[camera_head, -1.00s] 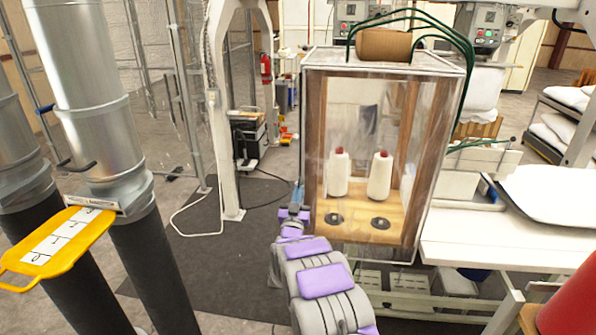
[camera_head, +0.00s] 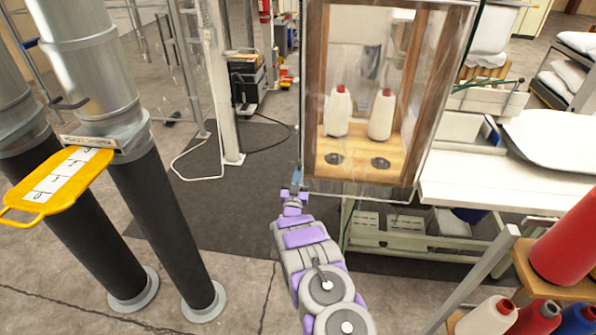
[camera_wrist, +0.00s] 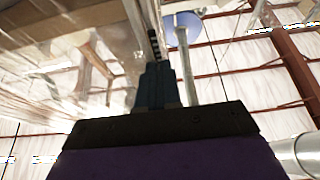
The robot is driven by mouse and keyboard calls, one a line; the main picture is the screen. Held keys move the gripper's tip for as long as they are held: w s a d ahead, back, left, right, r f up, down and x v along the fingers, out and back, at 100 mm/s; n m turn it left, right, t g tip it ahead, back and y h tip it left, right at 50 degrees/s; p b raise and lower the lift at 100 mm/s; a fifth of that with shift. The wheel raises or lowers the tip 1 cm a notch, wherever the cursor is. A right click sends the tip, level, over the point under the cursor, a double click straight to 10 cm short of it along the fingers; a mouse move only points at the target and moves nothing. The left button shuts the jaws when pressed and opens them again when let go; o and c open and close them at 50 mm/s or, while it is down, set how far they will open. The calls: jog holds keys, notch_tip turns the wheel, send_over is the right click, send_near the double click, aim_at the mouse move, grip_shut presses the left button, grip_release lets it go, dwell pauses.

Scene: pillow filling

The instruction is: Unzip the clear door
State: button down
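The clear door (camera_head: 412,110) is a transparent sheet on the front of a wood-framed cabinet; it hangs flat and covers the opening. White cones with red tips stand behind it. My gripper (camera_head: 297,178) is at the cabinet's lower left front corner, close to the door's left edge. In the wrist view the dark fingers (camera_wrist: 158,84) are together and point up along a dark toothed strip (camera_wrist: 154,42), which looks like the zipper, beside the clear sheet (camera_wrist: 75,65). A zipper pull is not distinguishable, so I cannot tell if one is between the fingers.
A white table (camera_head: 490,190) adjoins the cabinet on the right. Thick metal pipes (camera_head: 90,85) with a yellow handle plate (camera_head: 55,185) stand on the left. Cones sit on a wooden shelf (camera_head: 530,275) at lower right.

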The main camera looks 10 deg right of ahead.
jog(key=shift+f, duration=0.1)
jog(key=c, duration=1.3)
grip_release()
jog(key=shift+a, duration=0.15)
jog(key=p+v, duration=0.3)
jog(key=v, duration=1.4)
jog(key=shift+p, duration=0.35)
jog(key=shift+s+f, duration=0.1)
jog(key=shift+s, duration=0.1)
